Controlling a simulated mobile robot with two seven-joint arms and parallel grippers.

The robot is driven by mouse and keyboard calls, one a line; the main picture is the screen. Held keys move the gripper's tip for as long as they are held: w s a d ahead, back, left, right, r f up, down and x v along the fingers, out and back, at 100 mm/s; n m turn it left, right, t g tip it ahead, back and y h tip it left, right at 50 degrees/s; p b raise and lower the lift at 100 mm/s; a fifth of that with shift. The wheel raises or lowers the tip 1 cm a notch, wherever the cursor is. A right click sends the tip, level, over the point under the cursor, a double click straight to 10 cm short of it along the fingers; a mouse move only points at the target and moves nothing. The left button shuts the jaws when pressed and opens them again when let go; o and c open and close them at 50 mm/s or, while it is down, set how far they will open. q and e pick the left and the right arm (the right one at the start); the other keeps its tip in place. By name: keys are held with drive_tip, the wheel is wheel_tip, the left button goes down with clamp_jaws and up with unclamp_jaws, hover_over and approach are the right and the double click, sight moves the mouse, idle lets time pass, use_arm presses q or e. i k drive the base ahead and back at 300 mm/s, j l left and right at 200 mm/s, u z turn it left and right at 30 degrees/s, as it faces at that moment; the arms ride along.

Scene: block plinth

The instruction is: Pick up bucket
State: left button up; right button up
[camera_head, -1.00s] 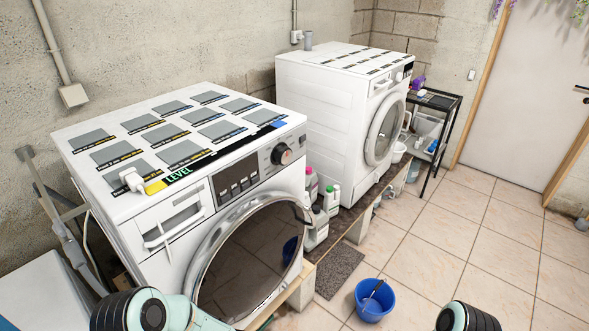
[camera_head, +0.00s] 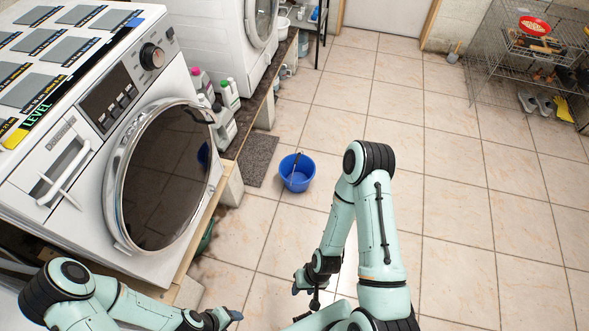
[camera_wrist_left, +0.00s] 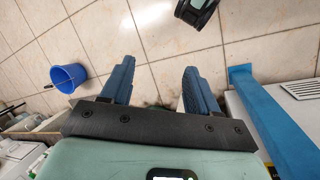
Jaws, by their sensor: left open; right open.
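A blue bucket (camera_head: 298,182) stands upright on the tiled floor in the head view, with a thin handle-like stick across its rim. It also shows in the left wrist view (camera_wrist_left: 67,83), at the left. My right gripper (camera_head: 306,287) is below the bucket in the picture, apart from it; its fingers are small and partly hidden. My left gripper (camera_head: 226,316) is at the bottom edge, also apart from the bucket. In the left wrist view its two blue fingers (camera_wrist_left: 158,75) are spread with nothing between them.
A washing machine (camera_head: 105,110) on a low plinth fills the left, with a second one (camera_head: 220,35) behind. A wire rack (camera_head: 495,65) stands back right. The middle floor is clear.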

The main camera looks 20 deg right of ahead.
sight(304, 171)
drive_tip(key=i+l+u, duration=0.25)
drive_tip(key=l, duration=0.4)
drive_tip(key=i+l+u, duration=0.15)
drive_tip(key=i+l, duration=0.15)
drive_tip(key=i+l+u, duration=0.1)
drive_tip(key=l, duration=0.3)
drive_tip(key=i+l+u, duration=0.15)
drive_tip(key=l, duration=0.25)
drive_tip(key=i+l+u, duration=0.1)
drive_tip(key=l, duration=0.25)
drive_tip(key=i+l+u, duration=0.15)
drive_tip(key=l, duration=0.25)
